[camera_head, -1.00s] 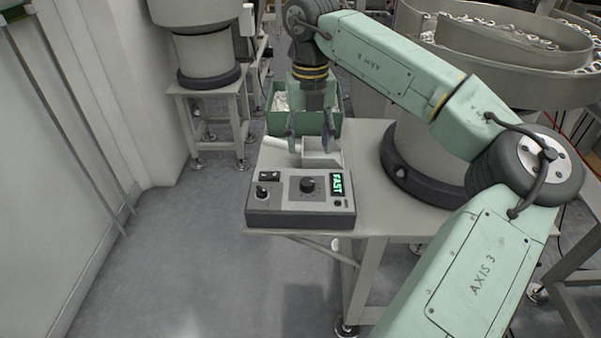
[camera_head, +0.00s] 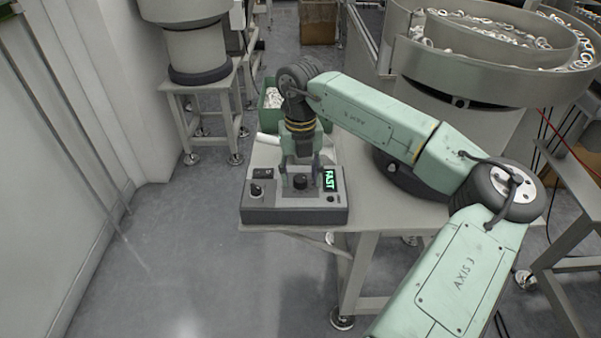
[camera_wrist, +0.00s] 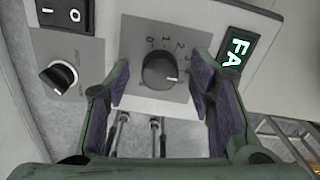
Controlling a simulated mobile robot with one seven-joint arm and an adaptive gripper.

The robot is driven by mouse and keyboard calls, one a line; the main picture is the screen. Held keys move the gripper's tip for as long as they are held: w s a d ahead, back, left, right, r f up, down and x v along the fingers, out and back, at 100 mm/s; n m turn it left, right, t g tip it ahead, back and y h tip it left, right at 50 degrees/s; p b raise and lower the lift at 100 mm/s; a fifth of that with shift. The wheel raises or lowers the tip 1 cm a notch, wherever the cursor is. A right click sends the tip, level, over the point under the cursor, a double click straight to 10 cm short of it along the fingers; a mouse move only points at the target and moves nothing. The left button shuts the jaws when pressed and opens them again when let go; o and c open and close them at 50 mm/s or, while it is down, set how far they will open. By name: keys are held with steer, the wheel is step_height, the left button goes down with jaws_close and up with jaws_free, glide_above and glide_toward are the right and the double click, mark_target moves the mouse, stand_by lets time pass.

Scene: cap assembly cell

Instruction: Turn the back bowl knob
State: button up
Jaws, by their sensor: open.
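A grey control box (camera_head: 283,215) stands on the near end of the table. Its round black dial knob (camera_head: 300,181) sits at the middle of the panel, on a grey plate with a number scale in the wrist view (camera_wrist: 160,70). My gripper (camera_head: 300,174) points down over this knob. Its two fingers (camera_wrist: 160,95) are open on either side of the knob, with a gap to each side. A smaller black knob (camera_wrist: 58,78) is on the left of the panel, also in the head view (camera_head: 257,190). I cannot tell whether the fingers are level with the dial knob.
A lit green display (camera_head: 329,180) reads FAST, right of the dial. A rocker switch (camera_wrist: 67,15) is above the small knob. Behind stand a green bin (camera_head: 270,121) and a large bowl feeder (camera_head: 480,75). Open floor lies to the left.

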steer(key=shift+c, duration=0.6)
steer(key=c, duration=1.1)
steer(key=shift+o, duration=0.2)
steer(key=shift+n+b, duration=0.3)
steer(key=shift+b, duration=0.1)
steer(key=shift+f+n+b, duration=0.1)
steer(key=shift+n+b, duration=0.45)
steer(key=shift+n, duration=0.05)
steer(key=n+b, duration=0.2)
steer(key=n, duration=0.1)
steer(key=n+b, duration=0.1)
steer(key=n, duration=0.2)
steer(key=shift+n+b, duration=0.3)
steer(key=shift+n, duration=0.1)
steer(key=shift+n+b, duration=0.35)
steer(key=shift+n, duration=1.15)
